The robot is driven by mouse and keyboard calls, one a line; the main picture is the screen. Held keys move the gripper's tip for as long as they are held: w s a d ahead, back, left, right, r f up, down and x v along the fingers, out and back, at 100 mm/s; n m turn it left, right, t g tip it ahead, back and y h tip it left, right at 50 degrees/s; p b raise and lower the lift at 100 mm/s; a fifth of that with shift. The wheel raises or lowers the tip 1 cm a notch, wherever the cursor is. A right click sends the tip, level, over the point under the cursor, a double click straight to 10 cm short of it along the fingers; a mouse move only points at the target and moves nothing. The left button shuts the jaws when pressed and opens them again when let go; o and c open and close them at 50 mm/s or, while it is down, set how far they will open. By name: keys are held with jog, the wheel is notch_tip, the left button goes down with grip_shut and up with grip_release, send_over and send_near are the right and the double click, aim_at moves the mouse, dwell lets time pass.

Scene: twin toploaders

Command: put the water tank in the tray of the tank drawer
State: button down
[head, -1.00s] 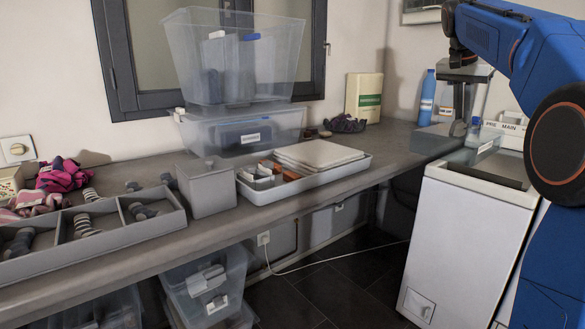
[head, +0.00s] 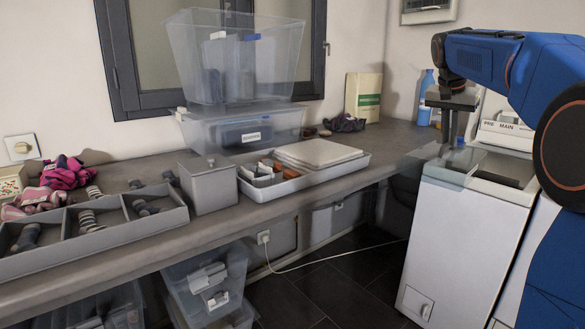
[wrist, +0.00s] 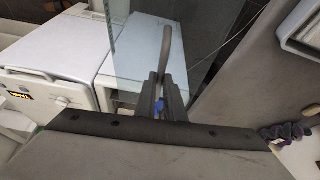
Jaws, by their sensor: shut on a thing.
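My gripper (head: 455,138) is over the near-left part of the top of a white toploader (head: 455,240). In the wrist view its two dark fingers (wrist: 161,80) are shut on a slim grey bar (wrist: 166,45), with a small blue patch between them. A clear, flat-looking thing (head: 452,167) lies under the fingers and overhangs the toploader's left edge; its pane also shows in the wrist view (wrist: 215,30). I cannot tell whether it is the water tank or a lid. A white drawer front marked PRE MAIN (head: 508,129) stands behind. I cannot make out the tank drawer's tray.
A dark opening (head: 505,170) shows in the toploader's top. A long grey counter (head: 330,190) runs along the wall with a sectioned tray (head: 178,216), a grey box (head: 209,187), a white tray (head: 300,189) and stacked clear bins (head: 237,60). A blue bottle (head: 426,100) stands near the gripper.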

jog(key=w+a+f+n+y, duration=0.1)
jog(key=w+a+f+n, duration=0.4)
jog(key=f, duration=1.8)
jog(key=w+a+f+n+t+y, duration=0.1)
jog(key=w+a+f, duration=0.35)
jog(key=f, duration=1.75)
jog(key=w+a+f+n+y, duration=0.1)
jog(key=w+a+f+n, duration=0.4)
jog(key=f, duration=1.8)
jog(key=s+a+f, duration=0.1)
jog(key=s+f, duration=0.1)
jog(key=s, duration=0.5)
jog(key=s+a+f+m, duration=0.1)
jog(key=s+f, duration=0.1)
jog(key=s, duration=0.6)
jog(key=shift+f+m+t, duration=0.3)
jog(key=shift+f, duration=0.05)
jog(key=shift+s+a, duration=0.1)
